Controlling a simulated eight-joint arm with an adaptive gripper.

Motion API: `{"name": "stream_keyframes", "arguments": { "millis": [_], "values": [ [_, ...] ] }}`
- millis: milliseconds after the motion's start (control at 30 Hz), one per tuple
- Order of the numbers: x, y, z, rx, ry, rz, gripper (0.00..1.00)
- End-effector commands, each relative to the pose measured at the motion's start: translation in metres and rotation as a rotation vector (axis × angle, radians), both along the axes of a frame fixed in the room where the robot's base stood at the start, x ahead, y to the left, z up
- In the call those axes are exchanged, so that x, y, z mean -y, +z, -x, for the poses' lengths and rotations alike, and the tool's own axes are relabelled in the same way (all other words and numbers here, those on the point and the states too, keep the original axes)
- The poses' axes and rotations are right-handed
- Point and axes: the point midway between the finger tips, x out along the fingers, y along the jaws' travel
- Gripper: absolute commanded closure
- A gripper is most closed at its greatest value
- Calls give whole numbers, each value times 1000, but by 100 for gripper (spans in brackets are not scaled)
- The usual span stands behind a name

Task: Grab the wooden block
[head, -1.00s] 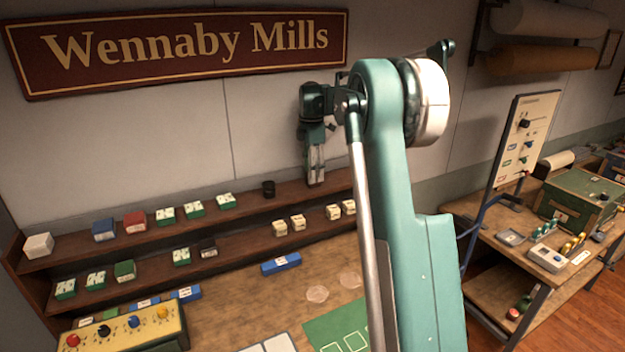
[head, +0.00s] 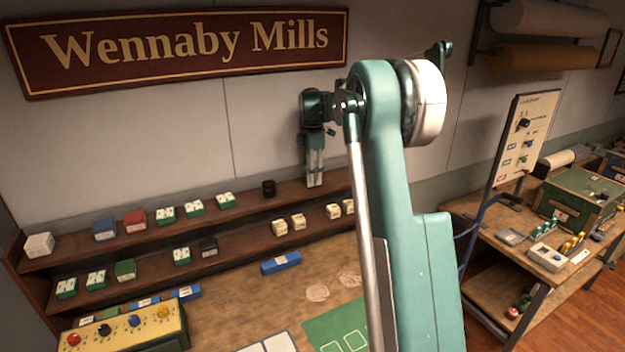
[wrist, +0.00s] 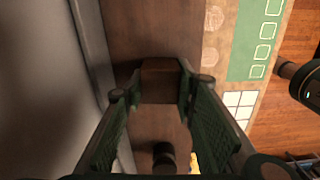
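The wooden block (wrist: 160,82) shows in the wrist view as a dark brown block on the brown shelf. It lies between the fingertips of my gripper (wrist: 160,92), with one finger close on each side. I cannot tell whether the fingers press on it or stand slightly apart. In the head view my gripper (head: 315,184) points straight down over the right part of the top shelf. I cannot make out the block there; the fingers and the dark shelf hide it.
A black cylinder (head: 269,188) stands left of my gripper on the top shelf (head: 240,210). Small white-topped boxes stand along both shelves, including cream ones (head: 279,226) below. The wall (head: 270,140) is close behind. The bench has a blue block (head: 281,263) and a green mat (head: 325,325).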

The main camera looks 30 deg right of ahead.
Motion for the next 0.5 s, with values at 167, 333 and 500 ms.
{"name": "stream_keyframes", "arguments": {
  "millis": [167, 333, 500],
  "values": [
    [0, 0, 0, 0, 0, 0, 84],
    [0, 0, 0, 0, 0, 0, 85],
    [0, 5, 0, 0, 0, 0, 85]
  ]
}}
